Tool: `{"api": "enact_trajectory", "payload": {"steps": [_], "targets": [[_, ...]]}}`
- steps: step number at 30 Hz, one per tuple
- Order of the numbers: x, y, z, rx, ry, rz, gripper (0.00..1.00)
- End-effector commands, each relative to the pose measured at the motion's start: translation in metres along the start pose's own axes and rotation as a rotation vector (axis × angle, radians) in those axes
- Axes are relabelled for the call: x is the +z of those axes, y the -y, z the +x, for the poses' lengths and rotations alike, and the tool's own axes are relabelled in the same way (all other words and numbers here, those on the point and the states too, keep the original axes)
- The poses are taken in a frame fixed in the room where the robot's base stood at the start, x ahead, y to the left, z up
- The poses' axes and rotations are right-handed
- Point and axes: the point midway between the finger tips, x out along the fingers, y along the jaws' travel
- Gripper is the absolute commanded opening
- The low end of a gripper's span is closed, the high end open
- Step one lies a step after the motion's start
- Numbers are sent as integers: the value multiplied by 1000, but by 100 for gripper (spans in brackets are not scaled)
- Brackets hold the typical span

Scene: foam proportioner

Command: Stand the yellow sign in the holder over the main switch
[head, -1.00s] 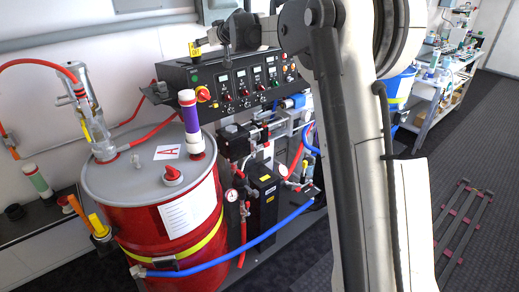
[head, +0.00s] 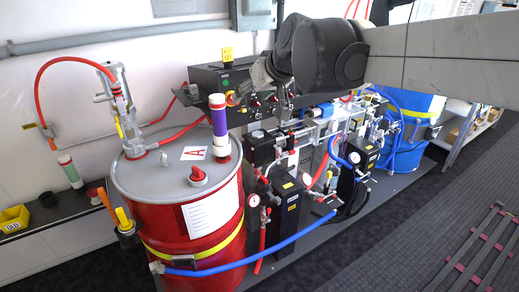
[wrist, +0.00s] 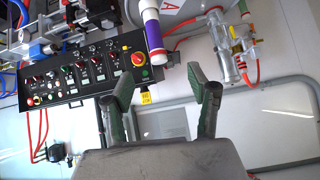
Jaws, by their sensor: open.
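The yellow sign (head: 228,54) stands upright at the top left of the black control panel (head: 208,76), above the main switch, a red knob on a yellow plate (wrist: 139,59). In the wrist view the sign (wrist: 146,97) shows small beyond the panel's edge, between my fingers in the picture but apart from them. The holder under the sign is too small to make out. My gripper (wrist: 163,84) is open and empty. In the head view my gripper (head: 260,82) is in front of the panel, right of the sign, and hides part of the panel.
A red drum (head: 190,222) with a purple-and-white cylinder (head: 218,126) on top stands in front of the panel's left end. A metal pump with a red hose (head: 60,62) rises from the drum. A grey conduit (head: 110,36) runs along the wall.

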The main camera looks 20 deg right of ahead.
Motion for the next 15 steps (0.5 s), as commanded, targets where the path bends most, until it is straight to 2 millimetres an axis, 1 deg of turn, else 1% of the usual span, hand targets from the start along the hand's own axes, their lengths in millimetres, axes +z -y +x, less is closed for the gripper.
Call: {"api": "enact_trajectory", "payload": {"steps": [1, 2, 3, 5, 6, 8, 9, 11, 12, 15], "targets": [[22, 4, -11, 9, 18, 5, 54], [34, 6, -17, 14, 29, 9, 54], [51, 8, -24, 23, 45, 15, 54], [76, 11, -34, 37, 67, 24, 54], [94, 13, -40, 46, 82, 31, 54], [120, 15, -49, 62, 103, 40, 54], [138, 16, -55, 72, 118, 46, 54], [165, 18, -62, 89, 138, 56, 54], [183, 18, -66, 102, 152, 61, 54], [223, 18, -75, 130, 180, 78, 54]]}}
